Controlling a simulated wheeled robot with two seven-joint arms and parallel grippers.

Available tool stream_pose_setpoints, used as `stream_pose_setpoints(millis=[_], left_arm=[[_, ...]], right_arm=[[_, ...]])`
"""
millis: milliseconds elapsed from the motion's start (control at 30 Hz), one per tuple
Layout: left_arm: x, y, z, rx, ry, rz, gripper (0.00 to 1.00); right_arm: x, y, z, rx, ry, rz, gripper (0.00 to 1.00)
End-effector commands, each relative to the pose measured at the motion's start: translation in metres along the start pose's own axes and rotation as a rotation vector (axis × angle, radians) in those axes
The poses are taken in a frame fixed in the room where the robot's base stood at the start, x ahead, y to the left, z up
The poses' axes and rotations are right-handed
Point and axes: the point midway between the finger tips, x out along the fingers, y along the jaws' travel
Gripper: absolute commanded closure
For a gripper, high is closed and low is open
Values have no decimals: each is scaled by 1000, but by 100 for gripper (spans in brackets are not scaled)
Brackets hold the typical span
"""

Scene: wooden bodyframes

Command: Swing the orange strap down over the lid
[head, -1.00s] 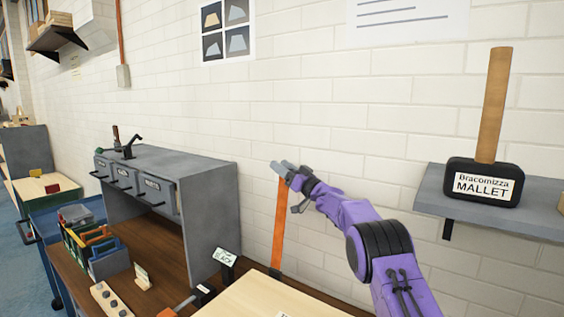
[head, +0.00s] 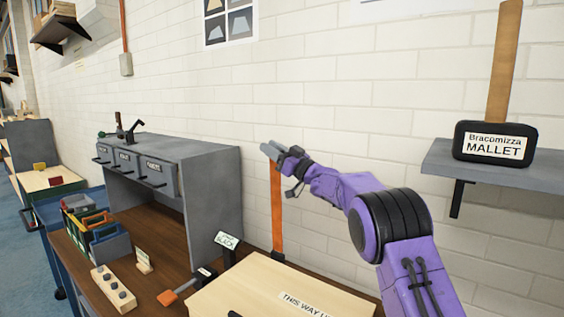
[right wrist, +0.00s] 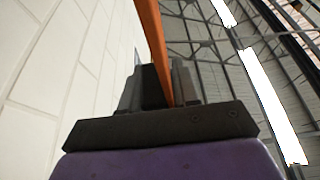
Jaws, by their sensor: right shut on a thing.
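The orange strap (head: 277,212) stands upright behind the light wooden lid (head: 235,290), which bears the words "THIS WAY U…" and is cut off by the bottom edge of the head view. My right gripper (head: 272,153) is shut on the strap near its upper end, well above the lid. In the right wrist view the orange strap (right wrist: 152,45) runs between the dark fingers (right wrist: 158,88). The strap's lower end is at the back edge of the lid. My left gripper is not in view.
A grey drawer cabinet (head: 215,190) stands left of the strap. A mallet (head: 492,145) rests on the right shelf (head: 470,176). The brick wall is close behind.

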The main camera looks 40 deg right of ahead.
Motion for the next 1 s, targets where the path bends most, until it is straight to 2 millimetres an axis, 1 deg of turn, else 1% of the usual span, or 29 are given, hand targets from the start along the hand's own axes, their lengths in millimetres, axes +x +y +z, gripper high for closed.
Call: stream_pose_setpoints(millis=[33, 100, 300, 400, 500, 600, 733, 1000], left_arm=[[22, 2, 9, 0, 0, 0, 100], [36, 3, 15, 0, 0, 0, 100], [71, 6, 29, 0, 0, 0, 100], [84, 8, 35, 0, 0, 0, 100], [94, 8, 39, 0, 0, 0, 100], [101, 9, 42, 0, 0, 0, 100], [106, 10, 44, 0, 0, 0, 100], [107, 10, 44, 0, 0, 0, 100]], right_arm=[[-5, -15, 11, -34, -1, -16, 100], [-5, -34, 12, -85, -1, -37, 100], [-7, -81, 17, -215, -2, -90, 100], [-8, -100, 20, -269, -3, -112, 100], [-9, -116, 22, -312, -3, -130, 100], [-10, -127, 24, -344, -3, -143, 100], [-10, -135, 25, -369, -4, -153, 100], [-10, -139, 25, -382, -4, -159, 100]])
